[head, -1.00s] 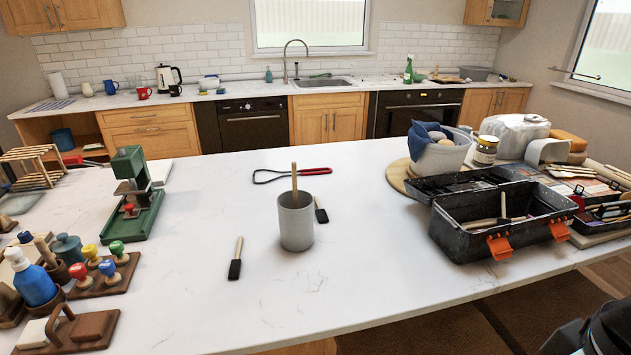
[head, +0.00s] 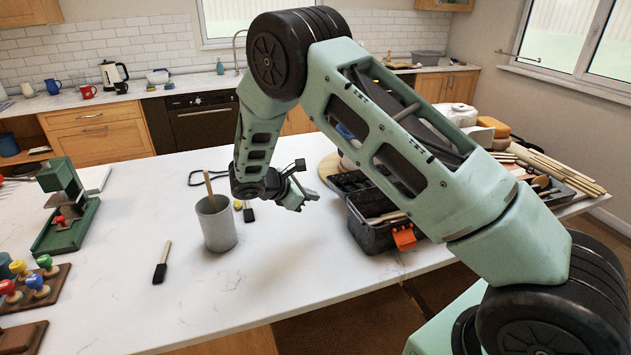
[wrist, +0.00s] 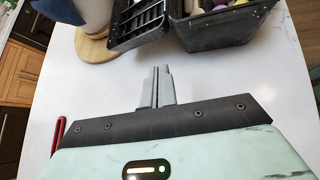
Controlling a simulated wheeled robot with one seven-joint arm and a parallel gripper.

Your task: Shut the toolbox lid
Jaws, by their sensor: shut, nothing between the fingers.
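The black toolbox (head: 370,236) stands right of centre on the white table, with an orange latch (head: 404,238) on its front. Its lid (head: 349,181) is open and lies back behind the box. My arm hides much of the box in the head view. In the wrist view the lid's ribbed inside (wrist: 138,24) is at the top middle, and the open box (wrist: 228,28) with things in it is beside it at the right. My gripper (head: 312,197) is shut and empty, left of the toolbox and apart from it. Its closed fingers (wrist: 161,84) point toward the lid.
A grey cup (head: 217,228) with a wooden stick stands left of my gripper. A foam brush (head: 161,264) lies further left. A round wooden board (wrist: 94,48) with a pot sits beside the lid. Wooden sticks (head: 560,172) lie at the right. Bare table lies in front of the box.

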